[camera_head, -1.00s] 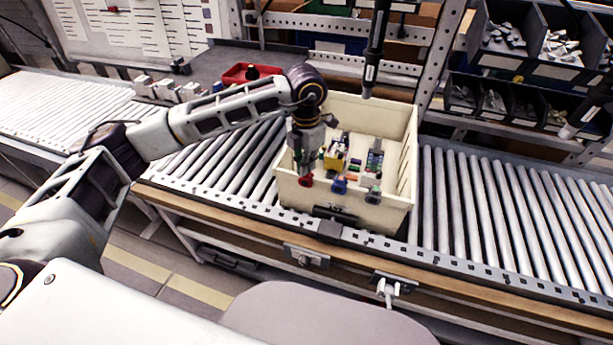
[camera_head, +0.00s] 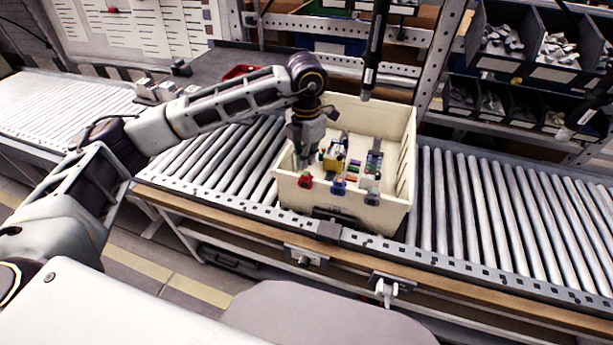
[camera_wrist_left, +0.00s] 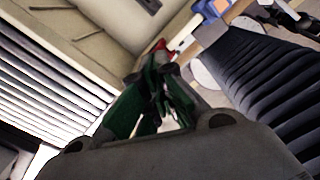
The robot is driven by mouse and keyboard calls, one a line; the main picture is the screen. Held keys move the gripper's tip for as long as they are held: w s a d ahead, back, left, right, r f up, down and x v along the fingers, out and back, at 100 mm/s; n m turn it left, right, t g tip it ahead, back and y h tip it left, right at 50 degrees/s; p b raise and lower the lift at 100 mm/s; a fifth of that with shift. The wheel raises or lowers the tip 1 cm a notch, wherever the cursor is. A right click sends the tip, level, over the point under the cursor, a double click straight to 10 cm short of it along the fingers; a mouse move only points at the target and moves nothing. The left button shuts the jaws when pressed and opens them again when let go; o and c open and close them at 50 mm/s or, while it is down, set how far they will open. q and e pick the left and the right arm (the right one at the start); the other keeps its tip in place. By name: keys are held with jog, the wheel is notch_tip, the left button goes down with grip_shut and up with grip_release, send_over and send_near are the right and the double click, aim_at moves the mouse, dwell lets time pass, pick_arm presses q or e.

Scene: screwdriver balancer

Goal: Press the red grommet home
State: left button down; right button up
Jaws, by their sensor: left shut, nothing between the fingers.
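The red grommet (camera_head: 305,181) sits at the front wall of the cream crate (camera_head: 401,211), at its left end. How deep the red one sits cannot be told. My left gripper (camera_head: 303,160) is shut and empty, pointing down inside the crate just behind and above the red grommet. In the left wrist view, the shut fingers (camera_wrist_left: 158,100) partly cover the red grommet (camera_wrist_left: 161,45); contact cannot be judged. My right gripper is not in view.
The crate holds a yellow block (camera_head: 333,159) and other small parts. It stands on a roller conveyor (camera_head: 500,210), with free rollers on both sides. A dark screwdriver (camera_head: 372,55) hangs above the crate's back. A red tray (camera_head: 240,72) lies behind my left arm.

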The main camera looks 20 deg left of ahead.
pick_arm(q)
jog(key=shift+r+p, duration=0.35)
jog(key=shift+r, duration=0.65)
